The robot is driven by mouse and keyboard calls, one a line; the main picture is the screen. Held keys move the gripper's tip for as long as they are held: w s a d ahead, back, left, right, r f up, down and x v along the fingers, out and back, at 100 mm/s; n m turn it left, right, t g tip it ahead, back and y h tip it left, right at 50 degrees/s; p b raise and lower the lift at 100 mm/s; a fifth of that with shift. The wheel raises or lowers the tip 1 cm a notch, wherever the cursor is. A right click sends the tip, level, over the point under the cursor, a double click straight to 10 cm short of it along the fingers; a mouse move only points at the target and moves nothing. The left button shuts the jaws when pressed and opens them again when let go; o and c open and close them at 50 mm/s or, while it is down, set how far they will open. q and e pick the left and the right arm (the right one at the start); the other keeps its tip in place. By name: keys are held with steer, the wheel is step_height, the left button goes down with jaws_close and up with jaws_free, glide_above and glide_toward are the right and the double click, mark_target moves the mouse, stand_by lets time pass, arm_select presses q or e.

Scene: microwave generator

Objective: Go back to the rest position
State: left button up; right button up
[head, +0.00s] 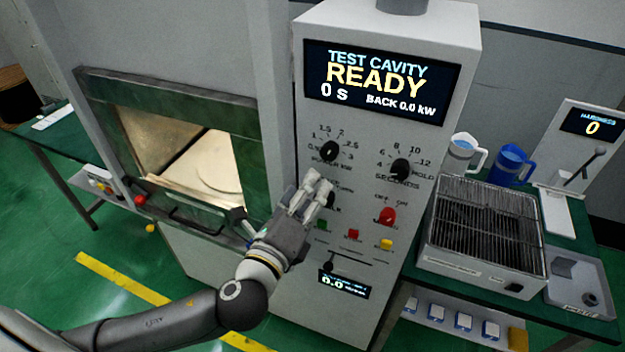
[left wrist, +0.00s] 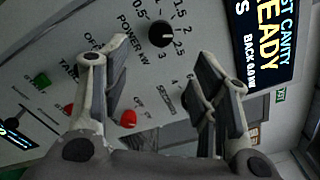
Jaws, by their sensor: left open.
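My left gripper (head: 312,192) is in front of the control panel of the microwave generator (head: 280,120), below the power knob (head: 329,151). It hides part of a lower dial and its label. In the left wrist view my left gripper (left wrist: 160,75) has its two fingers spread apart with nothing between them, facing the panel. The power knob also shows there (left wrist: 161,34), beyond the fingertips. Whether the fingers touch the panel cannot be told. My right gripper is in neither view.
The display (head: 377,82) reads READY, 0 S. The cavity door frame (head: 255,150) is left of my gripper, its opening lit and facing me. A wire-topped box (head: 480,228), two jugs and a grey tray (head: 580,283) stand on the right bench.

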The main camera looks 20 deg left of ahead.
arm_select(q)
steer(key=shift+s, duration=0.4)
steer(key=shift+w+f, duration=0.1)
steer(key=w+a+f+n+g+y+b, duration=0.1)
steer(key=a+f+n+g+b, duration=0.2)
steer(key=f, duration=1.5)
steer(key=w+a+f+n+g+y+b, duration=0.1)
steer(key=a+f+n+g+b, duration=0.25)
steer(key=f, duration=1.45)
steer(key=s+a+f+n+g+b, duration=0.25)
steer(key=s+f, duration=0.35)
steer(key=f, duration=0.5)
steer(key=s+a+f+n+g+b, duration=0.15)
steer(key=s+f+n, duration=0.3)
steer(key=f, duration=0.65)
steer(key=s+d+f+n+g+b, duration=0.1)
steer(key=s+f+n+g, duration=0.1)
steer(key=s+f, duration=0.5)
steer(key=s+d+f+n+g+h+b, duration=0.1)
steer(key=s+f+n, duration=0.3)
steer(key=s, duration=0.9)
steer(key=s+d+f+n+g+b, duration=0.2)
steer(key=s+f+n+g, duration=0.1)
steer(key=s+f, duration=0.6)
steer(key=shift+s+d+f+n, duration=0.2)
steer(key=shift+s+f+n, duration=0.2)
steer(key=shift+s, duration=0.35)
steer(key=shift+g, duration=0.25)
